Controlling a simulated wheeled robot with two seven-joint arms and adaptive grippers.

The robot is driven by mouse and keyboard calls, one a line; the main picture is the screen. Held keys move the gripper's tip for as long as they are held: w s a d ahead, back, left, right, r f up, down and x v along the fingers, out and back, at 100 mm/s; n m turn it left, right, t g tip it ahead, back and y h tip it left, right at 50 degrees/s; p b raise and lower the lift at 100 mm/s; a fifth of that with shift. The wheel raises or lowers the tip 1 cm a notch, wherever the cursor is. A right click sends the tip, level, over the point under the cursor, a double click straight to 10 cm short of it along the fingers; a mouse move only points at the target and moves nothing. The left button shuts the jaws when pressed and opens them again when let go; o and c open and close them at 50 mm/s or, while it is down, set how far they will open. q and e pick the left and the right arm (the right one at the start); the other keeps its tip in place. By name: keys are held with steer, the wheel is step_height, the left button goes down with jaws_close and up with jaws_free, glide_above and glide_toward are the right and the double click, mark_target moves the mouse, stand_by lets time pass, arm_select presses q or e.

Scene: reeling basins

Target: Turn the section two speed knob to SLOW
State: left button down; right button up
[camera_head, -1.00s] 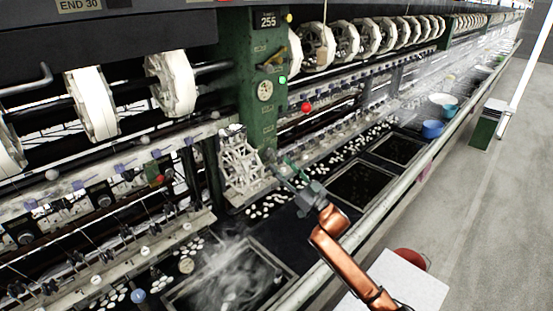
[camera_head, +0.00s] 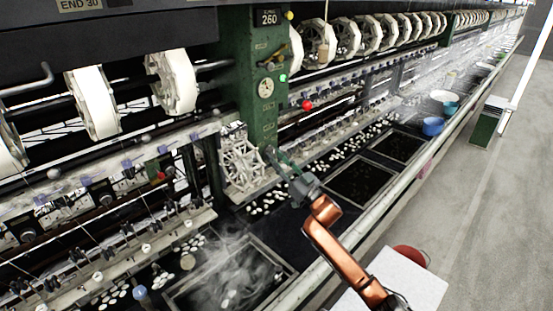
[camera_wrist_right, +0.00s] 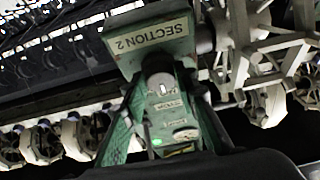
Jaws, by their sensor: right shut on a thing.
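The green section post (camera_head: 262,120) stands mid-picture in the head view, with a round dial and a number display reading about 260. In the right wrist view a green plate (camera_wrist_right: 150,42) reads "SECTION 2". Just below it is the dark round speed knob (camera_wrist_right: 160,84) with a short white mark. Small labels under the knob are too blurred to read surely. My right gripper (camera_head: 269,152) reaches the lower front of the post. In the wrist view its green fingers (camera_wrist_right: 160,72) close on either side of the knob. The knob is hidden in the head view. My left gripper is out of view.
A white spoked reel (camera_head: 241,163) sits just left of my right gripper. Dark basins (camera_head: 362,182) and a steaming basin (camera_head: 225,280) lie below. A long metal rail (camera_head: 345,235) runs along the front. The grey floor (camera_head: 490,220) at right is mostly clear.

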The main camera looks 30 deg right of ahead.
steer(key=c, duration=0.4)
steer(key=shift+o, duration=0.2)
steer(key=shift+n, duration=0.4)
steer(key=n+y, duration=0.1)
steer(key=n, duration=0.1)
steer(key=n+y+b, duration=0.1)
steer(key=shift+d+n+g, duration=0.2)
steer(key=shift+n+g, duration=0.2)
steer(key=n+g+y, duration=0.1)
steer(key=n, duration=0.1)
steer(key=n+y, duration=0.1)
steer(key=n, duration=0.1)
steer(key=shift+w+d+r+n+g+b, duration=0.1)
steer(key=shift+n+g+b, duration=0.2)
steer(key=shift+g+b, duration=0.1)
steer(key=shift+d+n+g+y, duration=0.1)
steer(key=shift+n+g+y, duration=0.45)
steer(key=shift+n, duration=1.15)
steer(key=shift+r+g, duration=0.1)
steer(key=shift+g, duration=0.15)
